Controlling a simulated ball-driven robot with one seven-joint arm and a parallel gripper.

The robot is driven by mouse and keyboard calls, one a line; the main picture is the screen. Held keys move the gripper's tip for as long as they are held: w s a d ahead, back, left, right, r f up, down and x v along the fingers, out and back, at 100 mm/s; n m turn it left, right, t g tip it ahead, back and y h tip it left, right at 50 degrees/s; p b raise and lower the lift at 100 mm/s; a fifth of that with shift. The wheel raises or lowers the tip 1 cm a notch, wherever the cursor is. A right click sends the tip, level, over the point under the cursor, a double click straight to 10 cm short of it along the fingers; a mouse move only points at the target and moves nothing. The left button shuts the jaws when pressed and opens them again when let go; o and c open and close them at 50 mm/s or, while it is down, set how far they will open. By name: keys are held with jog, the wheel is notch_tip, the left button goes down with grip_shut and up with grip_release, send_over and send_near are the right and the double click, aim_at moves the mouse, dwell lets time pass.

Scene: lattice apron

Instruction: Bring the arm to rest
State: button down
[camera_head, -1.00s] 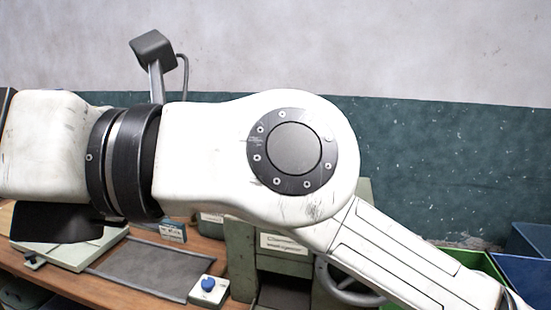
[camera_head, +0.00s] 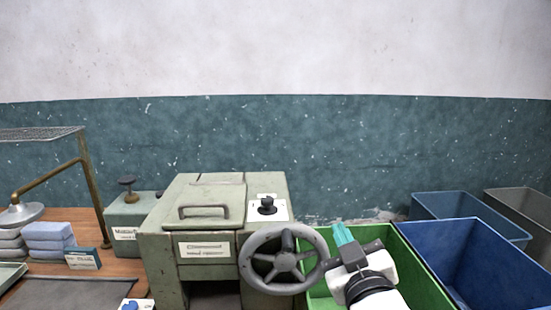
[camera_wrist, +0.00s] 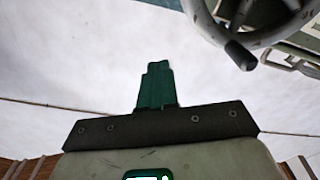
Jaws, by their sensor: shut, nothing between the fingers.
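My gripper (camera_head: 342,235) shows in the head view at the lower right, in front of the green bin (camera_head: 408,262). Its teal fingers point up and are shut together with nothing between them. The white and dark wrist is below them, and the rest of my arm runs out of the bottom of the picture. In the wrist view the teal fingers of my gripper (camera_wrist: 155,85) stand closed above a dark bar, against a pale grey surface.
A green-grey machine (camera_head: 205,215) with a grey handwheel (camera_head: 284,259) and a black knob (camera_head: 267,205) stands just left of my gripper. A blue bin (camera_head: 470,250) is to the right. Stacked blue-grey blocks (camera_head: 48,237) and a wire rack (camera_head: 40,134) are at left.

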jog(key=s+d+f+m+g+h, duration=0.1)
jog(key=s+d+f+g, duration=0.25)
jog(key=f, duration=0.45)
jog(key=s+d+f+m+g+h, duration=0.1)
jog(key=s+d+f+m+g, duration=0.15)
jog(key=s+f, duration=0.4)
jog(key=s+d+f+m+g, duration=0.1)
jog(key=s+d+f+g, duration=0.25)
jog(key=f, duration=0.65)
jog(key=s+d+f+g, duration=0.2)
jog(key=s+f, duration=0.2)
jog(key=s, duration=0.3)
jog(key=s+d+f+m+g, duration=0.1)
jog(key=s+d+f+g, duration=0.1)
jog(key=s, duration=0.6)
jog(key=s+d+f+g, duration=0.2)
jog(key=s+f+g, duration=0.2)
jog(key=s+f, duration=0.2)
jog(key=shift+s+d+f, duration=0.2)
jog(key=shift+s+f, duration=0.05)
jog(key=shift+s, duration=0.6)
